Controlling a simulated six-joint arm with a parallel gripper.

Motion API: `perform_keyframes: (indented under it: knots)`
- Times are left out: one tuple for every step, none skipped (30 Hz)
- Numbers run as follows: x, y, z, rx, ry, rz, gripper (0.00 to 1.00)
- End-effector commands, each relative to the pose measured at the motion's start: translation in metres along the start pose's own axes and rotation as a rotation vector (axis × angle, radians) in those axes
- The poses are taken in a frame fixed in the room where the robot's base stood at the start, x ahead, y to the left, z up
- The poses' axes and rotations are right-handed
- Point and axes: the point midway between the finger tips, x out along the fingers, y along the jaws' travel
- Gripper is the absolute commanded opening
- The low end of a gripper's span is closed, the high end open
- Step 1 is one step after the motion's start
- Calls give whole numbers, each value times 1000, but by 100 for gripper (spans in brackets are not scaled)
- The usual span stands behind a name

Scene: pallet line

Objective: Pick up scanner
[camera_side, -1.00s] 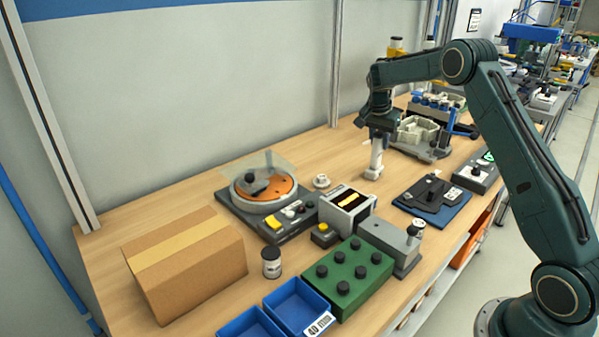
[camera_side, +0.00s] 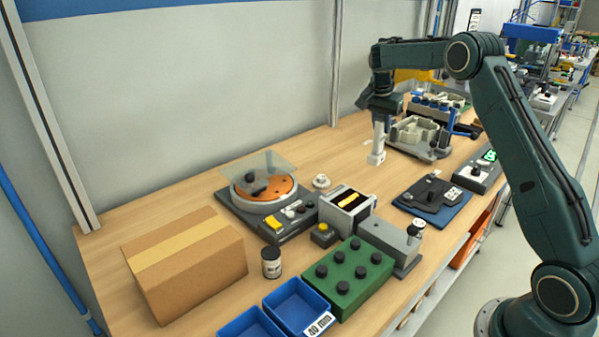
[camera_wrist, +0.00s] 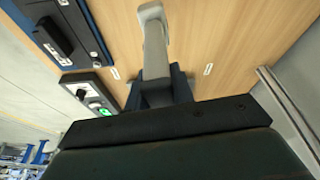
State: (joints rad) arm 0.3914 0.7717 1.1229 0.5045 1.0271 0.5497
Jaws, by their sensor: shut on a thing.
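The scanner (camera_side: 378,145) is a light grey-white upright piece hanging below my gripper (camera_side: 380,112) in the side view. My gripper is shut on its upper end. In the wrist view the scanner (camera_wrist: 155,40) extends away from the dark jaws of my gripper (camera_wrist: 160,88), over the wooden bench. The part of the scanner between the jaws is hidden. Its lower end appears slightly above the bench top, though the gap is hard to judge.
A grey tray fixture (camera_side: 418,138) stands close to the right of the scanner. A black device on a blue mat (camera_side: 432,195) and a grey control box (camera_side: 478,175) lie nearer the front edge. A turntable unit (camera_side: 265,195) and cardboard box (camera_side: 185,262) are farther left.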

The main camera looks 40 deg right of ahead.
Motion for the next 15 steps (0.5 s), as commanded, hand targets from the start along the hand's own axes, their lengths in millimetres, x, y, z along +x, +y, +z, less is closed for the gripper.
perform_keyframes:
  knots:
    - [-10,-1,-4,3,4,-4,0]
    - [-14,-1,-5,1,4,-4,0]
    - [-20,-1,-7,3,4,-4,0]
    - [-24,-1,-8,1,3,-4,0]
    - [-27,-1,-9,2,3,-3,0]
    - [-31,-1,-10,1,3,-2,0]
    - [-34,-1,-11,2,3,-1,0]
    - [-36,0,-12,1,3,-1,0]
    - [-39,-1,-13,1,3,-2,0]
    - [-40,-1,-13,1,3,-1,0]
    - [-42,0,-13,1,2,-1,0]
    - [-44,0,-14,0,1,-1,0]
    - [-44,0,-14,0,1,-1,0]
    - [-45,0,-14,0,1,-1,0]
    - [-46,0,-14,1,1,-1,0]
